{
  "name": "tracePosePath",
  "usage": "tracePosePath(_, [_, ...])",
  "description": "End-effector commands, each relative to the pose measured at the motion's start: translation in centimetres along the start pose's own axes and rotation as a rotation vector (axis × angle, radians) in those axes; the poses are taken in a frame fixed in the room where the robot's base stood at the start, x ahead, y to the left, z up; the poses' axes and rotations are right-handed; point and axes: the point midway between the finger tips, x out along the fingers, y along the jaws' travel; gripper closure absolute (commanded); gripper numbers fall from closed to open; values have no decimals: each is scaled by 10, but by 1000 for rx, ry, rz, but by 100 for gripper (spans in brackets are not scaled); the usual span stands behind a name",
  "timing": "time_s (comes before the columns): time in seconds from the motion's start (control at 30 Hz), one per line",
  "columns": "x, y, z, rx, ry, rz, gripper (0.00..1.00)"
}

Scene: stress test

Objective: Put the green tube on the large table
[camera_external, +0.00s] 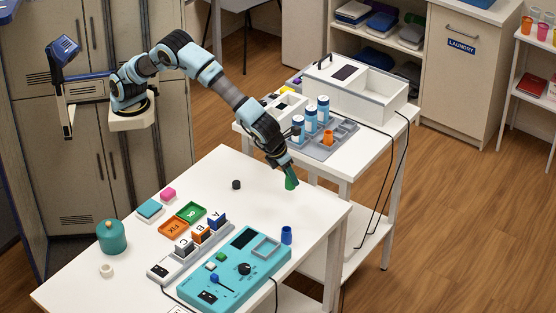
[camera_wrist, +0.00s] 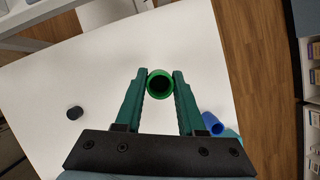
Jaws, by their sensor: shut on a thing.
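The green tube (camera_external: 291,183) is between the fingertips of my gripper (camera_external: 286,174), over the back right part of the large white table (camera_external: 240,168). In the wrist view I look into the open round end of the green tube (camera_wrist: 160,83). Both fingers of my gripper (camera_wrist: 160,88) press on its sides, so the gripper is shut on it. The tube looks roughly upright. I cannot tell for sure whether its lower end touches the large table (camera_wrist: 70,75).
A black cap (camera_external: 236,184) and a blue tube (camera_external: 286,235) stand on the large table. A teal device (camera_external: 235,270), a teal jar (camera_external: 112,238) and small trays fill its front. A smaller table (camera_external: 345,165) behind holds a tube rack (camera_external: 322,146) and a white box (camera_external: 385,105).

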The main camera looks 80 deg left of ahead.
Motion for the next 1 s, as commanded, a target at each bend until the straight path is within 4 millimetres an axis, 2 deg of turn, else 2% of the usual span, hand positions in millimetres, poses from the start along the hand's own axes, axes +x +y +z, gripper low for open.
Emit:
tracePosePath(0.2, [35, 1, -15, 2, 0, 3, 100])
tracePosePath(0.43, [53, 1, -22, 2, 1, 4, 100])
tracePosePath(0.63, [77, 1, -32, 2, 0, 3, 100])
tracePosePath(1.0, [82, 1, -34, 1, 1, 2, 100])
